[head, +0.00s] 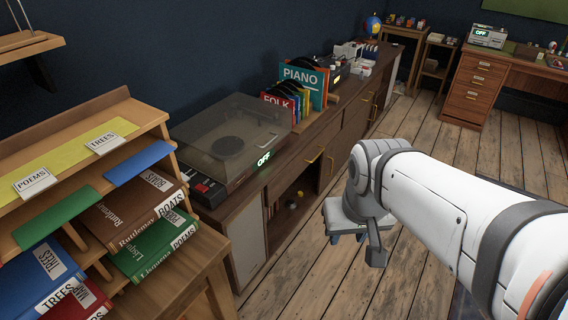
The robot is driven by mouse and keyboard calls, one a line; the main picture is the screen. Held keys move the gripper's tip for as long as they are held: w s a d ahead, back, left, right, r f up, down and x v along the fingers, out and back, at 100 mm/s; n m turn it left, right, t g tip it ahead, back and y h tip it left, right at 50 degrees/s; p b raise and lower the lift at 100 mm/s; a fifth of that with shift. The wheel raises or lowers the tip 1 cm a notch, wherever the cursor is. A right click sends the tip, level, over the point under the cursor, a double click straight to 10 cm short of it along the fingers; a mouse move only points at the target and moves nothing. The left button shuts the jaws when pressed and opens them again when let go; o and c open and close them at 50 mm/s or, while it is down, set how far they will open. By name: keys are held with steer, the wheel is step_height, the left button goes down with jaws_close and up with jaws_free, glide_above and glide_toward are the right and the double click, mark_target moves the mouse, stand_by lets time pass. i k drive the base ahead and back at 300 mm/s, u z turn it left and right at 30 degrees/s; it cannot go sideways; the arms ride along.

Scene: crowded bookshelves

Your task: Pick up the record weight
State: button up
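I cannot make out the record weight for certain. A record player (232,146) with a smoky see-through lid stands on the near end of the long wooden cabinet. The lid looks closed, and a dark round platter shows through it. A green "OFF" sign glows at its front right corner. Small items (292,205), too small to identify, sit in the cabinet's open shelf below. My white arm reaches in from the right, over the floor. My gripper (375,256) hangs at its far end, in front of the cabinet and apart from it. Its fingers are not clear.
Record sleeves (304,84) marked PIANO and FOLK stand on the long cabinet (345,128). A sloped rack (88,135) with labelled books fills the left. A desk (476,85) stands at the back right. The wooden floor (420,128) is mostly clear.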

mark_target(291, 204)
steer(key=z, duration=0.5)
steer(key=i, duration=1.3)
steer(key=u, duration=0.65)
steer(key=k, duration=0.4)
steer(key=u, duration=0.1)
steer(key=i, duration=0.4)
steer(key=z, duration=1.15)
